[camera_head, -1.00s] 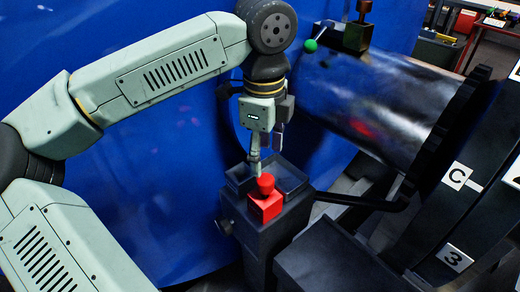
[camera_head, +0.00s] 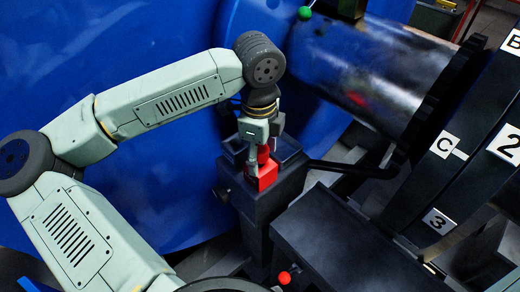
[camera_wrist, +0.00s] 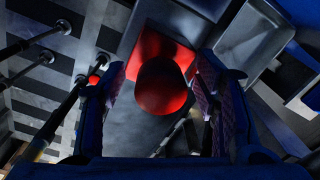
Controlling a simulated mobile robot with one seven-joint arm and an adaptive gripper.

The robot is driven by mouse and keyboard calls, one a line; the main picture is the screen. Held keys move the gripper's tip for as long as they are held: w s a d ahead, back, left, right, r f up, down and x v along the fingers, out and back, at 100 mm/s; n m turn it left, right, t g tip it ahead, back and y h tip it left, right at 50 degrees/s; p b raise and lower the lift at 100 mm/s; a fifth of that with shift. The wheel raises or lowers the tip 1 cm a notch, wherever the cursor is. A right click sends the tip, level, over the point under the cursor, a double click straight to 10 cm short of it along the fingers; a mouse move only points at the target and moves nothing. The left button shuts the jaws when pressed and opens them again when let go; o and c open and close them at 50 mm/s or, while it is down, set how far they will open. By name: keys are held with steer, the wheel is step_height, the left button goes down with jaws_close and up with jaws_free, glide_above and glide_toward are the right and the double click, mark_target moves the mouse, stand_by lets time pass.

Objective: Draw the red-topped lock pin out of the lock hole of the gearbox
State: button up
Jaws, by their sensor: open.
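The red top of the lock pin (camera_head: 264,154), a rounded knob over a square red block (camera_head: 264,179), stands on the dark gearbox housing (camera_head: 272,205). My gripper (camera_head: 258,159) points down over it in the head view, partly hiding the knob. In the wrist view the round red top (camera_wrist: 162,90) lies between the two spread fingers of my gripper (camera_wrist: 160,82). The pin's shank and the lock hole are hidden.
An open dark tray-like recess (camera_head: 284,147) adjoins the red block. A black bar (camera_head: 345,166) runs right from the housing. A dark box (camera_head: 335,245) and a small red ball (camera_head: 284,277) are in front. A large blue casing (camera_head: 130,50) stands close behind my arm.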

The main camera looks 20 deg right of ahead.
jaws_close()
steer(key=shift+r+p, duration=1.05)
steer(key=shift+r, duration=2.1)
